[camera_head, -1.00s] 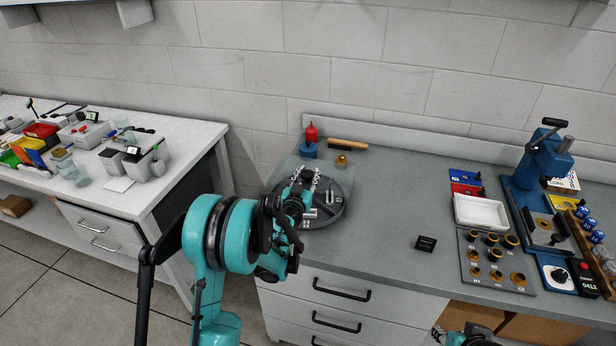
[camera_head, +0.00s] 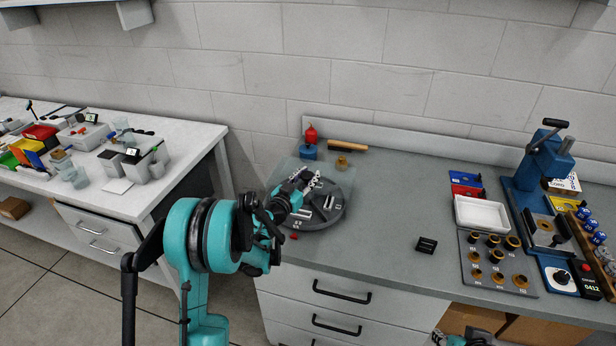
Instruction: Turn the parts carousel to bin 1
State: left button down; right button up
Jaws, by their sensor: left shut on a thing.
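The parts carousel (camera_head: 335,217) is a round dark grey tray with compartments, at the back left of the grey workbench. Small light and metallic parts lie in several of its compartments. My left gripper (camera_head: 305,183) reaches in from the left, low over the carousel's middle. It is shut on a part of the carousel near its centre; the fingers hide the exact grip. The gripper and wrist cover the carousel's left side. Bin numbers are too small to read. My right gripper (camera_head: 472,337) shows only partly at the bottom edge, in front of the drawers, and its jaws are unclear.
Behind the carousel stand a red-topped blue bottle (camera_head: 309,145), a brass piece (camera_head: 342,163) and a wooden-handled brush (camera_head: 347,145). To the right are a black block (camera_head: 426,245), a white tray (camera_head: 482,213) and a blue press (camera_head: 530,180).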

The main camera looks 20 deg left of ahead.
pick_arm(q)
jog(key=c, duration=1)
grip_release()
jog(key=s, duration=0.4)
jog(key=s+a, duration=0.1)
jog(key=s, duration=0.2)
jog(key=s+a, duration=0.1)
jog(key=s, duration=0.3)
jog(key=shift+s+a, duration=0.15)
jog(key=shift+s, duration=0.2)
